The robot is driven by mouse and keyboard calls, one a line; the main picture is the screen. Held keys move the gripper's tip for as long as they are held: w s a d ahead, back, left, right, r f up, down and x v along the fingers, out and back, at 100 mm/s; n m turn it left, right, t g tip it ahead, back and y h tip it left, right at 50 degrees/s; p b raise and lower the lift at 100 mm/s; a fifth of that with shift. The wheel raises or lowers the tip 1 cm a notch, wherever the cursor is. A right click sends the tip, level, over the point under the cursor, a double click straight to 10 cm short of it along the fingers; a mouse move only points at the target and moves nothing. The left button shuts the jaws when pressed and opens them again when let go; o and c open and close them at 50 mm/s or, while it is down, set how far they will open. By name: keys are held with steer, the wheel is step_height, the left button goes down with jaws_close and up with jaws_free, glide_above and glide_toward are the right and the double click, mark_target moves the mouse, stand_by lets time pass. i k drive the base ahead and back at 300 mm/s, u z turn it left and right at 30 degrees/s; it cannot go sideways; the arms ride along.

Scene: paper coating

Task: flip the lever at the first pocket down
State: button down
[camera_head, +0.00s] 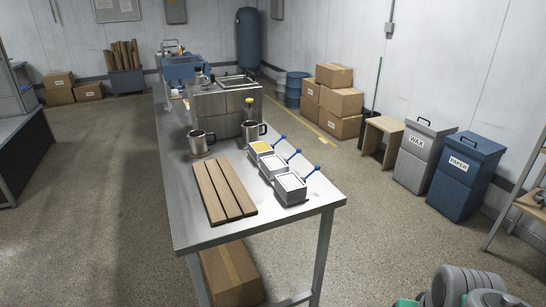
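Three small metal pockets stand in a row on the steel table (205,236), near its right edge. The far pocket (262,150) holds something yellow; the middle pocket (275,167) and the near pocket (290,189) look pale inside. Each has a lever with a blue knob: the far lever (281,137), the middle lever (297,152) and the near lever (316,168). All three levers slant up and out to the right. Which pocket counts as first cannot be told. My gripper's fingers are not in view; grey and green parts of my arm show at the bottom right.
A slatted wooden board (224,190) lies left of the pockets. Two metal mugs (200,142) (252,132) and a metal box unit (225,100) stand behind. Wax (422,155) and paper (463,178) bins stand by the right wall. Floor right of the table is clear.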

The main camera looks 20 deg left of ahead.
mark_target(316, 168)
steer(key=u, duration=0.9)
steer(key=i, duration=0.95)
steer(key=u, duration=1.15)
steer(key=i, duration=0.5)
steer(key=u, duration=0.25)
